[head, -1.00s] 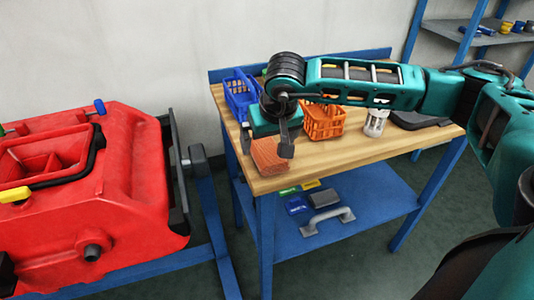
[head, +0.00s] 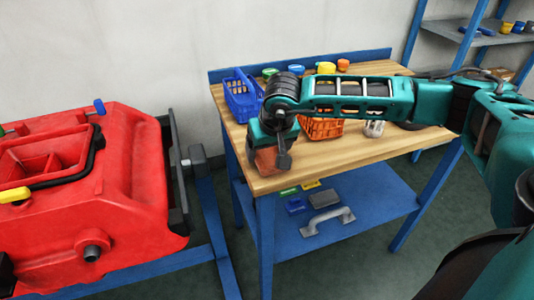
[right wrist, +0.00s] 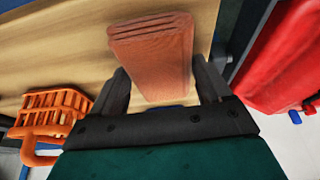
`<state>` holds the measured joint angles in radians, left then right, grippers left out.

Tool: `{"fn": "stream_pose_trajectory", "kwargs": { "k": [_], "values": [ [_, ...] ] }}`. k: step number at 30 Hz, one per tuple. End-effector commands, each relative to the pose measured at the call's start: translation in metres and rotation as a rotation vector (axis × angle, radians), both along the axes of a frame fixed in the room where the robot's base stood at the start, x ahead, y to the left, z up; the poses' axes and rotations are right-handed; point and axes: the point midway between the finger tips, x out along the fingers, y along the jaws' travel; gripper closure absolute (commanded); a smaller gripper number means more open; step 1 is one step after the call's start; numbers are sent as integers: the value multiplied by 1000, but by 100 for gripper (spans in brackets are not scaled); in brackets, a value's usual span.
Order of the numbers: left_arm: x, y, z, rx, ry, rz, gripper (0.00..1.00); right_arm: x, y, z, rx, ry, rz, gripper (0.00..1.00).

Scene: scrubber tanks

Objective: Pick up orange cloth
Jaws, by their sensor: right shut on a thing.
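The folded orange cloth (head: 263,163) is at the front left corner of the wooden bench top (head: 350,153). My right gripper (head: 268,156) points down over the cloth and is shut on it. In the right wrist view the cloth (right wrist: 152,48) lies between the two dark fingers of the gripper (right wrist: 162,80) and reaches out past their tips. I cannot tell any gap between the cloth and the bench top. My left gripper is not in view.
An orange basket (head: 322,129) stands right of the gripper, partly behind my arm. A blue basket (head: 241,100) is behind it. A white object (head: 374,128) stands further right. A red tank (head: 135,165) is left of the bench. The bench's front strip is clear.

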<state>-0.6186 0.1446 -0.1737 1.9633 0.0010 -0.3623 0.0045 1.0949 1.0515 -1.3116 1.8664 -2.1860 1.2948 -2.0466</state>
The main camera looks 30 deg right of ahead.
Motion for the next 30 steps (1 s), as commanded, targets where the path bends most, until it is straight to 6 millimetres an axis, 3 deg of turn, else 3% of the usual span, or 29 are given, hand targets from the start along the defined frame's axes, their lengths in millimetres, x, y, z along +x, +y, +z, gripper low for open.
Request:
{"fn": "stream_pose_trajectory", "kwargs": {
  "k": [3,11,17,23,30],
  "values": [
    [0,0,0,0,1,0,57,0,0,0,0,-1,0,52],
    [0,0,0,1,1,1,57,0,0,2,0,-2,-1,52],
    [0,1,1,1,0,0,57,1,0,18,0,-5,-1,52],
    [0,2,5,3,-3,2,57,1,0,60,0,-8,0,52],
    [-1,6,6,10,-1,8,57,1,0,132,1,-7,1,52]
  ]
}}
